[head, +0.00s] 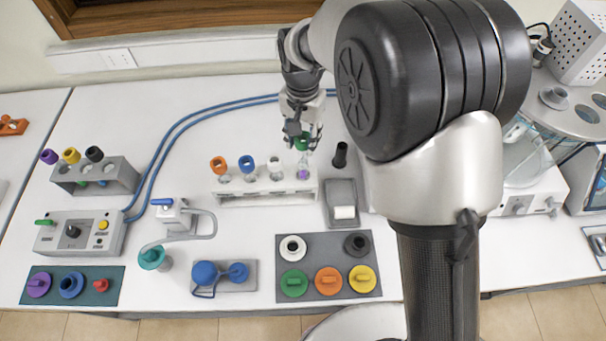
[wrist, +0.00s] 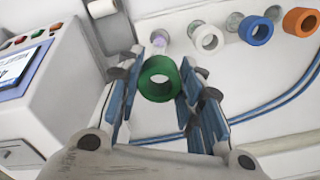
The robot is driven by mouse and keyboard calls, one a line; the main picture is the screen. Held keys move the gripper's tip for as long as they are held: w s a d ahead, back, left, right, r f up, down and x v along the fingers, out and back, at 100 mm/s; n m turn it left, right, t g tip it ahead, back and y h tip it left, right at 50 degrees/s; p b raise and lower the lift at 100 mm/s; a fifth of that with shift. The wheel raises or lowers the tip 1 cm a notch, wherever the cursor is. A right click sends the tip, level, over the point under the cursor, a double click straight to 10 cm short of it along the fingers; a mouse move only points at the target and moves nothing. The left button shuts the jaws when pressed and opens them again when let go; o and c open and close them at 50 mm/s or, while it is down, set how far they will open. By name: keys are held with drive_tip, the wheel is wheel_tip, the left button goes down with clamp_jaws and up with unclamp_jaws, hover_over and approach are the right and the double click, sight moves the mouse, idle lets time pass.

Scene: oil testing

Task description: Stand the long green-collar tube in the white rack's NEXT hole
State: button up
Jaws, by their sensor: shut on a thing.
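My gripper (head: 302,132) is shut on the long green-collar tube (head: 302,143), holding it by its collar above the right end of the white rack (head: 262,196). In the wrist view the green collar (wrist: 159,79) sits between the fingers (wrist: 160,88). The tube is clear, with purple at its lower end (head: 303,174), which is over the rack's top beside the white-collar tube (head: 275,166). I cannot tell whether its tip has entered a hole. A blue-collar tube (head: 247,164) and an orange-collar tube (head: 219,165) stand further left in the rack.
A grey tray (head: 341,190) and a small black-topped item (head: 341,153) stand just right of the rack. A grey mat with several coloured caps (head: 328,284) lies in front. Blue hoses (head: 190,121) run behind and left. A grey rack (head: 122,178) stands at the left.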

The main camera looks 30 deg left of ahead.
sight(303, 159)
drive_tip(key=shift+f, duration=0.1)
drive_tip(key=shift+f+b, duration=1.2)
drive_tip(key=shift+f, duration=0.7)
drive_tip(key=shift+f+b, duration=1.2)
drive_tip(key=shift+f, duration=0.8)
drive_tip(key=shift+f+b, duration=0.45)
drive_tip(key=shift+f, duration=0.3)
drive_tip(key=o, duration=1.3)
drive_tip(key=shift+o, duration=0.2)
drive_tip(key=shift+r, duration=0.1)
